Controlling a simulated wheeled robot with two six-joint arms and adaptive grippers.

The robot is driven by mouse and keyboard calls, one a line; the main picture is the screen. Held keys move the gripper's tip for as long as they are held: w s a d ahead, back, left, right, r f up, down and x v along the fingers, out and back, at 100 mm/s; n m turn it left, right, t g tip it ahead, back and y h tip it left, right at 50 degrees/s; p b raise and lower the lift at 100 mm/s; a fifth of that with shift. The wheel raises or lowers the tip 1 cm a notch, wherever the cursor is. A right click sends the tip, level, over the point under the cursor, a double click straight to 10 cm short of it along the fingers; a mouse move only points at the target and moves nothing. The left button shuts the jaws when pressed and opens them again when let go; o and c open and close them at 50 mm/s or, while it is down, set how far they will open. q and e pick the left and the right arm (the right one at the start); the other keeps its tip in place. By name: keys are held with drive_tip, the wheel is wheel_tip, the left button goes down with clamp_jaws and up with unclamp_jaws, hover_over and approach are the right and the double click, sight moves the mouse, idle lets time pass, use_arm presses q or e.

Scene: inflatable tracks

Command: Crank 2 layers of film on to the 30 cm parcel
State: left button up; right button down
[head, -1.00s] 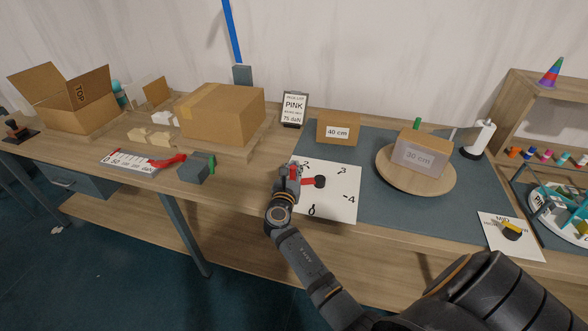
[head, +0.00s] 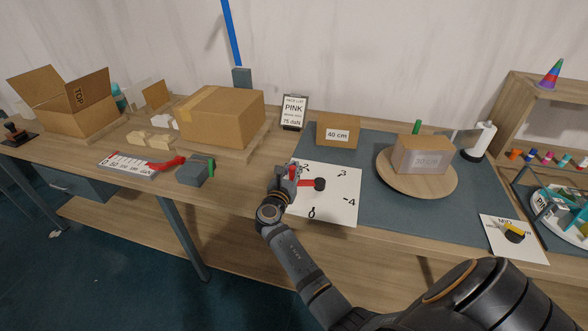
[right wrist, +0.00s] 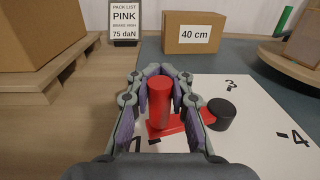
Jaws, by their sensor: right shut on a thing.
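The red crank (head: 306,185) has a black hub (head: 319,184) on a white card (head: 335,208) with printed numbers. Its arm points left from the hub. My right gripper (head: 285,178) is shut on the upright red handle (right wrist: 159,103), with a finger on each side in the right wrist view. The 30 cm parcel (head: 420,155) stands on a round wooden turntable (head: 418,186), and its labelled front looks hazy, as if under film. A white film roll (head: 482,139) stands behind it to the right, with a translucent sheet (head: 463,140) between them. My left gripper is out of view.
A 40 cm box (head: 337,131) stands behind the card, beside a PINK pack list sign (head: 293,112). A large closed box (head: 222,114) and a grey block with a green part (head: 193,172) are to the left. A yellow-and-black knob (head: 514,232) sits at front right.

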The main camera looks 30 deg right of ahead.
drive_tip(key=shift+w+d+m+g+h+b, duration=0.45)
drive_tip(key=shift+w+m+g+h+b, duration=0.2)
drive_tip(key=shift+m+g+b, duration=0.4)
drive_tip(key=shift+w+d+m+g+h+b, duration=0.15)
drive_tip(key=shift+d+m+g+h+b, duration=0.15)
drive_tip(key=shift+g, duration=0.2)
drive_tip(key=shift+w+d+m+g+h+b, duration=0.15)
drive_tip(key=shift+g+h+b, duration=0.1)
drive_tip(key=shift+g+b, duration=0.15)
drive_tip(key=shift+w+d+r+m+g+h+b, duration=0.15)
drive_tip(key=shift+d+m+g+h+b, duration=0.15)
drive_tip(key=shift+m+g+b, duration=0.3)
drive_tip(key=shift+w+d+f+m+g+h+b, duration=0.1)
drive_tip(key=shift+w+d+m+g+h+b, duration=0.1)
drive_tip(key=shift+d+m+g+b, duration=0.45)
drive_tip(key=shift+w+a+r+m+g+h+b, duration=0.15)
drive_tip(key=shift+g+b, duration=0.25)
drive_tip(key=shift+g, duration=0.5)
drive_tip(key=shift+w+d+m+g+b, duration=0.1)
drive_tip(key=shift+d+m+g+b, duration=0.4)
drive_tip(key=shift+g, duration=0.3)
drive_tip(key=shift+d, duration=0.2)
drive_tip(key=shift+w+d, duration=0.15)
drive_tip(key=shift+d, duration=0.3)
drive_tip(key=c, duration=1.2)
unclamp_jaws()
drive_tip(key=shift+f, duration=0.2)
